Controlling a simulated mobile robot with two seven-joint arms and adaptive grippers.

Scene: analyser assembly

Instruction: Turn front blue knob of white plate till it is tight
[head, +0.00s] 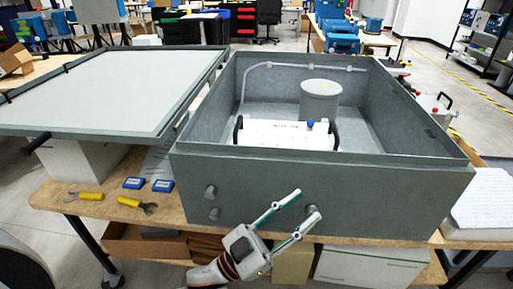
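The white plate (275,134) lies inside the open grey box, with a black handle at each end and small printed text on it. One blue knob (310,125) shows at the plate's far right part, in front of the grey cylinder. Whether it is tight cannot be told, and the box's front wall may hide the plate's near edge. My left gripper (307,204) is in front of the box's front wall, nearer the camera than the plate and knob. Its two fingers are spread apart with nothing between them. My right gripper is not in view.
The grey box (330,190) has raised walls around the plate, and a grey cylinder (320,100) stands inside. Its large lid (120,90) lies to the left. Yellow-handled tools (138,204) and small blue boxes (163,186) lie on the wooden table at left.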

